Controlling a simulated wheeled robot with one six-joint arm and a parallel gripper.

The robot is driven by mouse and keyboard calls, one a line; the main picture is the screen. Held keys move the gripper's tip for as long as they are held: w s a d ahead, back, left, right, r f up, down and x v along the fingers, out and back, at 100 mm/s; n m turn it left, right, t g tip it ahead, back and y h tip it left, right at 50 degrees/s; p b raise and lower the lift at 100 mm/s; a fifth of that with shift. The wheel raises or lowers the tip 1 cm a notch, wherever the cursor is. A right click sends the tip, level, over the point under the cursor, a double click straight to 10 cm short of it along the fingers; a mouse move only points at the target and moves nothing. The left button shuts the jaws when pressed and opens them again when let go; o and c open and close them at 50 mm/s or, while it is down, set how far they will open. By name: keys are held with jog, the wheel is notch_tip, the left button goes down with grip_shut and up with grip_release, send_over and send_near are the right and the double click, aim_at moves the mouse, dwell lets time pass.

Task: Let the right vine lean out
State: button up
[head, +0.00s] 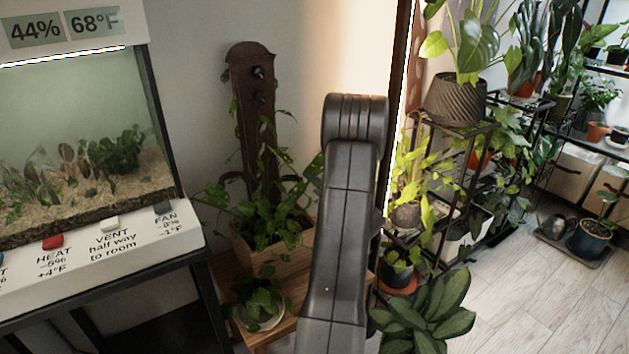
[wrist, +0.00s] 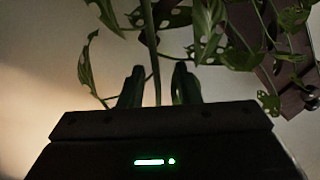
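A dark brown upright board (head: 252,125) with dark knobs stands in a wooden planter box (head: 268,254). Leafy green vines (head: 272,218) grow from the box around the board, some leaves reaching out to its right. In the wrist view, my gripper (wrist: 158,88) has its two fingers apart, pointing up. A green vine stem (wrist: 151,38) runs upright in line with the gap, with space on both sides; I cannot tell its depth. Holed leaves (wrist: 212,35) hang at right, before part of the brown board (wrist: 298,98). My arm hides the gripper in the head view.
A glass terrarium (head: 85,150) with labelled controls stands at left, its displays reading 44% and 68°F. A small potted plant (head: 260,303) sits on a wooden stand below the planter. Crowded plant shelves (head: 440,180) stand at right. Light plank floor (head: 530,295) lies open at lower right.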

jog(key=p+v, duration=0.2)
jog(key=v, duration=1.2)
jog(key=shift+w+r, duration=0.1)
jog(key=b+x, duration=0.2)
jog(key=x, duration=1.2)
